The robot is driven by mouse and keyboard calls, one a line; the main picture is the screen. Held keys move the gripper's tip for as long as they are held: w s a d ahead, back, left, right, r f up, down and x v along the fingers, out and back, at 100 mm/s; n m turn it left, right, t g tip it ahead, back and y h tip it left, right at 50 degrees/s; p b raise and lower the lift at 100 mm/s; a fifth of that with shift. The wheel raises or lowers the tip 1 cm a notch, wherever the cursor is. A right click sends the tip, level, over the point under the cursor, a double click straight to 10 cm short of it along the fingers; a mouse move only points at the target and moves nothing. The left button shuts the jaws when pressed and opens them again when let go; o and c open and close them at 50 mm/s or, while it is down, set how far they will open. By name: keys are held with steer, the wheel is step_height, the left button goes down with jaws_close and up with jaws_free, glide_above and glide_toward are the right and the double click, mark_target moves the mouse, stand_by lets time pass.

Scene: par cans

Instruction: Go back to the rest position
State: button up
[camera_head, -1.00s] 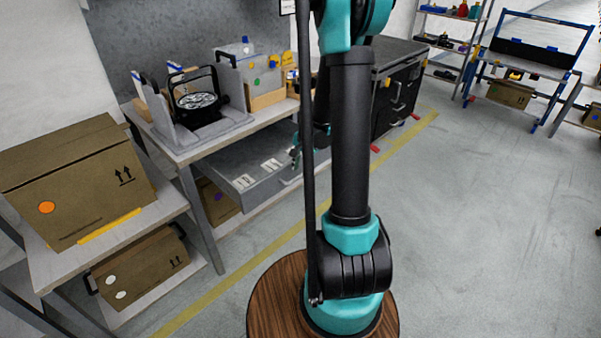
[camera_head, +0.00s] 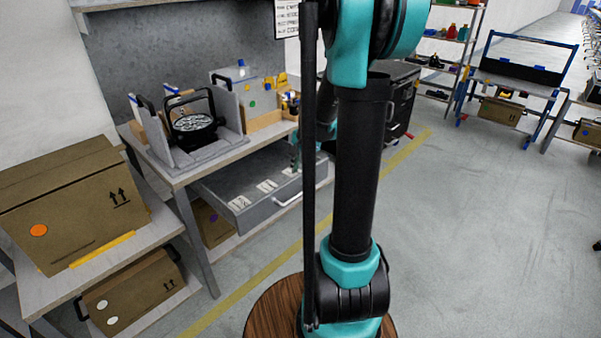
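My arm's teal and black links stand large in the middle of the view. My gripper (camera_head: 295,158) shows small and partly hidden behind my arm, above the right part of the open drawer (camera_head: 232,202). I cannot tell whether its fingers are open or shut, and I see nothing held. A black par can (camera_head: 193,124) with a yoke sits upright in a grey stand (camera_head: 213,151) on the workbench, left of my gripper and apart from it. The drawer under the bench top is pulled out and holds white labels or cards.
Cardboard boxes (camera_head: 75,210) stand on a shelf unit at the left. A dark cabinet (camera_head: 401,105) is behind my arm. A blue-framed cart (camera_head: 515,75) and a shelf rack (camera_head: 447,50) stand at the back right.

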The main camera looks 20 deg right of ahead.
steer(key=s+a+f+n+t, duration=0.1)
steer(key=s+a+n, duration=0.2)
steer(key=s+n, duration=0.3)
steer(key=s+a+f+n+t+h, duration=0.1)
steer(key=s+n, duration=0.5)
steer(key=s, duration=0.8)
steer(key=shift+a+f, duration=0.55)
steer(key=shift+a, duration=0.4)
steer(key=shift+w, duration=0.1)
